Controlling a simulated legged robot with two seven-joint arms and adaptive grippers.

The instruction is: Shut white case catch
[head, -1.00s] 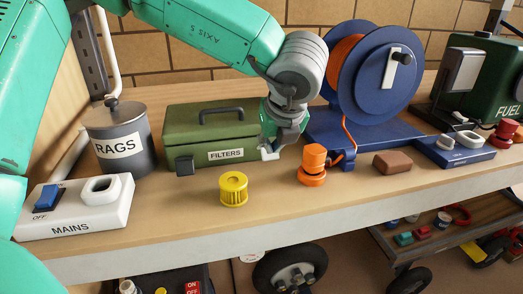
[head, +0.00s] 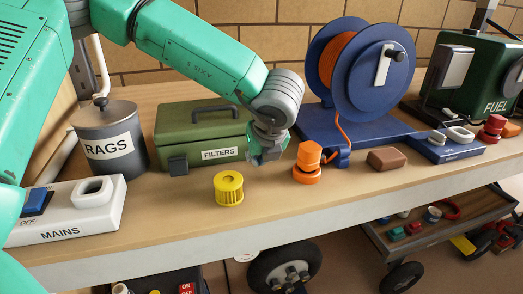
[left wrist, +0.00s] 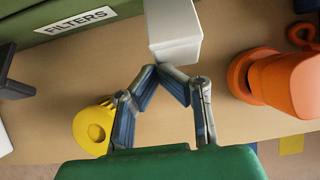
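The green FILTERS case (head: 200,125) stands lid down on the bench, with a dark catch (head: 178,165) at its front left. In the left wrist view the white catch (left wrist: 174,30) is a pale block standing out from the case's front. In the head view my left gripper hides it. My left gripper (head: 264,158) is at the case's front right corner, just in front of the white catch. In the left wrist view its fingertips (left wrist: 158,72) are together and empty, right by the catch's near edge. Contact is unclear. My right gripper is not in view.
A yellow filter (head: 229,189) stands in front of the case. An orange knob-like part (head: 307,163) stands close right of my gripper, before the blue hose reel (head: 345,65). A RAGS tin (head: 110,140) and a MAINS box (head: 65,212) are at left.

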